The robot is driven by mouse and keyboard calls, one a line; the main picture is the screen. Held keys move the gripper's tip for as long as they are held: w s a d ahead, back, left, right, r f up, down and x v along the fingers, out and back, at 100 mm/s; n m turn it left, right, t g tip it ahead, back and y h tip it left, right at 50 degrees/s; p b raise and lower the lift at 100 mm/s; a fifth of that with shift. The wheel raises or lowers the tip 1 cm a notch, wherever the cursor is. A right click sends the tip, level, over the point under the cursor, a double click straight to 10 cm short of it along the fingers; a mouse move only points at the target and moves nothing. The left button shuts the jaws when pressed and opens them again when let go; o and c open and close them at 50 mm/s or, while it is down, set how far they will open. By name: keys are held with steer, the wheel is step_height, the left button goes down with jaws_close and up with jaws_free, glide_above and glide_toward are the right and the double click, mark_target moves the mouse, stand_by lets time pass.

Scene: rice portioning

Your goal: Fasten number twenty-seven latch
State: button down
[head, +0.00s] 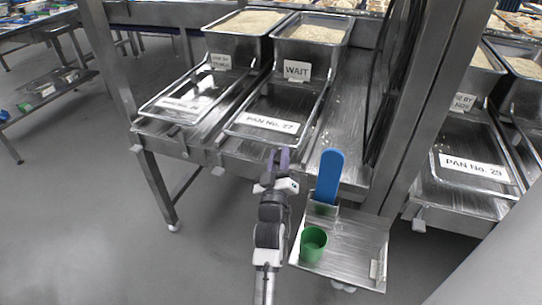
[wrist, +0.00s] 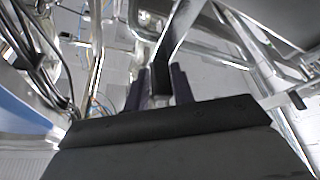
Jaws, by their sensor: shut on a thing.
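The metal pan tray labelled PAN No. 27 (head: 262,138) lies on the steel bench in the head view, in front of a deep pan of rice with a WAIT card (head: 297,70). My gripper (head: 279,157) is at the bench's front edge, just below that tray. In the wrist view my gripper's two dark fingers (wrist: 160,88) are shut on a narrow metal piece (wrist: 177,30), which looks like the number twenty-seven latch. In the head view my gripper hides the latch, so its position cannot be told.
A blue paddle (head: 329,176) and a green cup (head: 313,243) are on a small steel side tray (head: 355,246) right of my arm. The floor at left is clear.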

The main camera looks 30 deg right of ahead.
steer(key=shift+d+f, duration=0.1)
steer(key=shift+f, duration=0.2)
steer(key=c, duration=1.4)
jaws_free()
steer(key=shift+c, duration=0.2)
steer(key=shift+o, duration=0.4)
steer(key=shift+r, duration=0.1)
steer(key=shift+s, duration=0.1)
